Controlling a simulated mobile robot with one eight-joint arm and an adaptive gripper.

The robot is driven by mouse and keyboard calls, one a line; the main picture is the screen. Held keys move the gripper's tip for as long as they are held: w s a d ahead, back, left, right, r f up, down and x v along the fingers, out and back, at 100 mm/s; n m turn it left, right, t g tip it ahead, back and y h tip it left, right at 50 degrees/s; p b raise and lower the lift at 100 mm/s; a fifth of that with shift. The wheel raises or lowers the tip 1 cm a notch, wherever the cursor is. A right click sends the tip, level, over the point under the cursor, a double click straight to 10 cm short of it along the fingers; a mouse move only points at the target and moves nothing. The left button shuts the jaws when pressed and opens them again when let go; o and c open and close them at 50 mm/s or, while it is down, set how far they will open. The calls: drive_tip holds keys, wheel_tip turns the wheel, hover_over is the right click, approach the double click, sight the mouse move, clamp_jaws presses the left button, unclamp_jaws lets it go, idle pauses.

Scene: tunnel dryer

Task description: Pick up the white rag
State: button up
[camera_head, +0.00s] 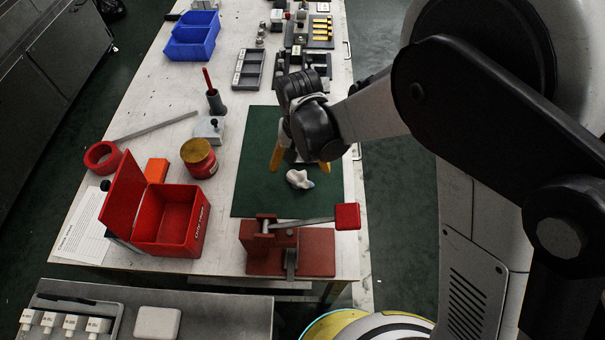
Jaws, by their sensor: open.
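The white rag (299,179) is a small crumpled bundle. It lies on the green mat (250,190), toward the mat's near part. My gripper (299,166) is open, its two orange-yellow fingertips spread apart. In the picture it shows just beyond and above the rag, pointing down. Nothing shows between the fingers that they grip. I cannot tell the exact height of the fingertips above the mat. My arm comes in from the right and hides part of the mat's right side.
A red press with a lever (290,249) stands just nearer than the mat. An open red box (165,222), a red-and-yellow tin (199,158) and a red tape roll (102,157) are at left. Grey trays (249,69) and blue bins (193,36) are farther back. The mat's left part is clear.

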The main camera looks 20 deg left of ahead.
sight(300, 177)
wheel_tip(300, 177, down, 6)
drive_tip(key=b, duration=0.3)
drive_tip(key=shift+f, duration=0.2)
drive_tip(key=shift+r, duration=0.1)
drive_tip(key=c, duration=1.2)
drive_tip(key=shift+r, duration=0.1)
